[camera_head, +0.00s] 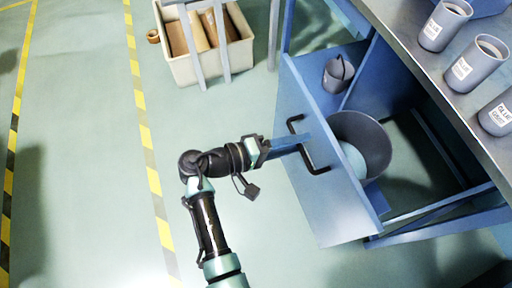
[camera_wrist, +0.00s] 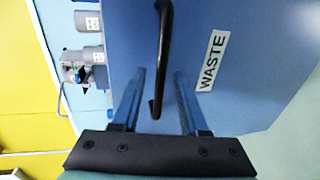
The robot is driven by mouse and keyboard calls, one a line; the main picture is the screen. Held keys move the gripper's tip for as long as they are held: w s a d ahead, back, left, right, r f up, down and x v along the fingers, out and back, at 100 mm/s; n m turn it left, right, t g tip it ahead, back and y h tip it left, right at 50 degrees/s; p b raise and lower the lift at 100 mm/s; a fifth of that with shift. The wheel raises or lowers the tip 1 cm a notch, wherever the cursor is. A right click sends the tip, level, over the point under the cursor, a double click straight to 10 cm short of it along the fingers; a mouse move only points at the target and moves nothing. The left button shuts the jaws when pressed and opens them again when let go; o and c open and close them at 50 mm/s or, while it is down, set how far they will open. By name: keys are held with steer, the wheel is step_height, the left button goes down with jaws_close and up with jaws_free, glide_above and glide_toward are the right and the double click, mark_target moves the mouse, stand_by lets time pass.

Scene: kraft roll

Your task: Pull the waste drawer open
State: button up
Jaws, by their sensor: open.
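The waste drawer has a blue front panel (camera_head: 325,195) that stands well out from the cabinet, so the drawer is open. A grey bin (camera_head: 372,135) with something pale inside sits behind the panel. A black bar handle (camera_head: 316,168) is on the panel's outer face; it also shows in the wrist view (camera_wrist: 163,40), beside a white WASTE label (camera_wrist: 211,62). My gripper (camera_head: 300,142) is at the handle. In the wrist view my gripper (camera_wrist: 159,74) is open, with one finger on each side of the handle's lower end. Contact cannot be told.
A grey workbench top (camera_head: 410,40) with several grey glue cans (camera_head: 474,62) overhangs the cabinet at right. A smaller grey container (camera_head: 338,74) sits behind the panel's far end. A cream crate (camera_head: 207,62) with rolls stands at the back. The floor at left is clear.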

steer(key=v, duration=1.2)
steer(key=shift+w, duration=0.1)
steer(key=w+a+r+m+t+y, duration=0.2)
steer(key=w+r+t+y, duration=0.5)
steer(key=w+r, duration=0.8)
step_height(320, 180, up, 19)
steer(key=w+d+m+t+y, duration=0.1)
steer(key=t+y, duration=0.4)
steer(key=s+d+r+m+t+y+p, duration=0.15)
steer(key=s+r+t, duration=0.35)
steer(key=s+r, duration=0.55)
steer(key=s+d+r+n+t+y, duration=0.15)
steer(key=s+r+t, duration=0.45)
steer(key=r, duration=0.8)
step_height(320, 180, up, 18)
steer(key=m+g+p, duration=0.1)
steer(key=p, duration=1.7)
steer(key=shift+w+d, duration=0.15)
steer(key=shift+w, duration=0.1)
